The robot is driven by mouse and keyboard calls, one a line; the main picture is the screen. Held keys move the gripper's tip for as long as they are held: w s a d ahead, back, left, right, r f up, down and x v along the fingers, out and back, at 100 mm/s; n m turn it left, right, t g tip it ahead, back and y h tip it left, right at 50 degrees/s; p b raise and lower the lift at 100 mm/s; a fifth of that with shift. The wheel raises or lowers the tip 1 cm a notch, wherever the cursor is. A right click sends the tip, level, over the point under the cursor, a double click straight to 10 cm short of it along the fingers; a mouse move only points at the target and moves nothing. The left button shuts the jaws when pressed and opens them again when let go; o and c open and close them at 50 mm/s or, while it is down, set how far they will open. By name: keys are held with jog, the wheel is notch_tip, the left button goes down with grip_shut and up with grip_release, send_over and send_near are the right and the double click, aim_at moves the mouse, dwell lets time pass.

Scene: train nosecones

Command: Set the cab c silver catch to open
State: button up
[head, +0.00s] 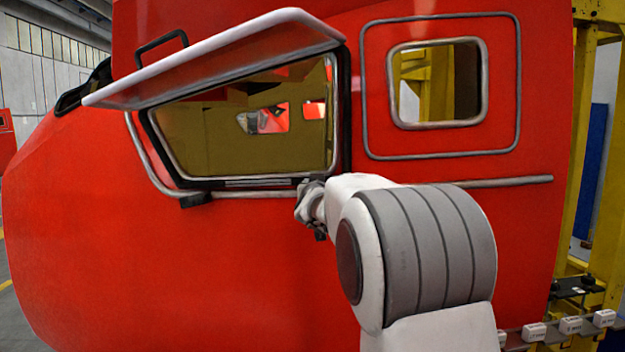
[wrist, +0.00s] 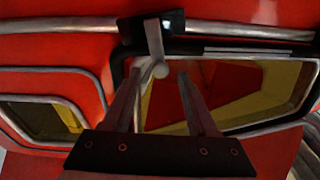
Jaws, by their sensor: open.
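The silver catch (wrist: 157,42) shows in the wrist view as a short pale lever with a round knob, reaching from a black bracket (wrist: 127,34) across the window frame's edge. My gripper (wrist: 162,74) is open, its two dark fingers pointing at the catch. The knob shows between the fingertips, nearer the left one; I cannot tell whether they touch. In the head view my gripper (head: 311,200) is at the lower right corner of the cab's big window and hides most of the catch. The red cab (head: 200,260) fills the view; no letter on it is readable.
A white-edged flap (head: 215,55) is propped out above the big window (head: 230,130). A second black bracket (head: 197,200) sits at the window's lower left. A silver rail (head: 500,182) runs below the windows. Yellow scaffolding (head: 590,130) stands at the right.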

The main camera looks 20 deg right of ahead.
jog(key=shift+x, duration=1.05)
grip_shut()
